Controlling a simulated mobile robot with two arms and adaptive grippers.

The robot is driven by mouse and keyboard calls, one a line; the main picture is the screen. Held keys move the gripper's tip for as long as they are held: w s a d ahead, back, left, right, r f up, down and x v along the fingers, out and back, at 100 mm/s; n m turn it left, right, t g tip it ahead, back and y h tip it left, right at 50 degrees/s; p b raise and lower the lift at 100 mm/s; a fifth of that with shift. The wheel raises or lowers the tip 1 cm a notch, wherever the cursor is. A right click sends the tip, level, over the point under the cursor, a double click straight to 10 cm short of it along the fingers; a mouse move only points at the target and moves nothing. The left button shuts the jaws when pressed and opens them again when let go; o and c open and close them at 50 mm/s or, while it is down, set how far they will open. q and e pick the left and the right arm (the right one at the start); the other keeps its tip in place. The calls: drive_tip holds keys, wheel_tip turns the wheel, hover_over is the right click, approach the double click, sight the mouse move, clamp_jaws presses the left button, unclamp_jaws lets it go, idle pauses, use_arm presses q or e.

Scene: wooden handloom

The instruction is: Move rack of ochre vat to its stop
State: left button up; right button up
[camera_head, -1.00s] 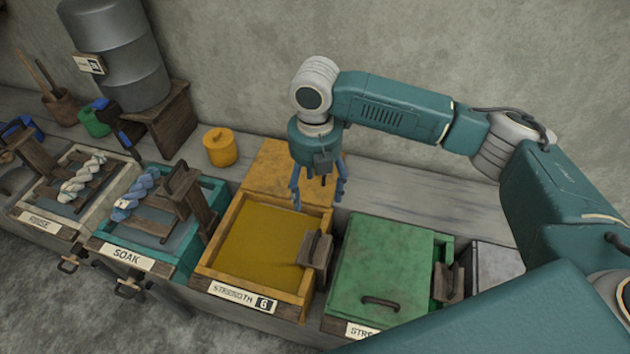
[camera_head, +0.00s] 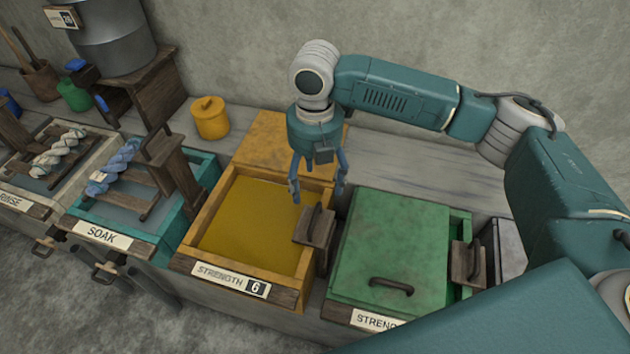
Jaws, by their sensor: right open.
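The ochre vat (camera_head: 190,245) is a yellow wooden box full of ochre liquid (camera_head: 250,225), with a "STRENGTH 6" label on its front. Its rack (camera_head: 314,228) is a dark wooden piece with a curved handle at the vat's right side. My right gripper (camera_head: 318,192) points down above the back right part of the vat, open and empty. In the picture its fingertips are just above the rack's handle, apart from it as far as I can tell. My left gripper is not in view.
A green vat with a closed lid (camera_head: 395,245) stands right, with its own rack (camera_head: 467,262). The soak vat (camera_head: 125,245) and rinse vat (camera_head: 25,208) with yarn skeins stand left. A yellow pot (camera_head: 210,120) and a grey drum (camera_head: 110,40) stand behind.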

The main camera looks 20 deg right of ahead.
sight(315, 215)
wheel_tip(315, 215, down, 13)
drive_tip(key=b, duration=0.4)
drive_tip(key=shift+f, duration=0.45)
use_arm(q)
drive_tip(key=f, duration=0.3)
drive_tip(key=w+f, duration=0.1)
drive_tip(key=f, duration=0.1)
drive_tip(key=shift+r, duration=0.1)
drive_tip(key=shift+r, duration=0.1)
use_arm(e)
drive_tip(key=shift+f, duration=0.3)
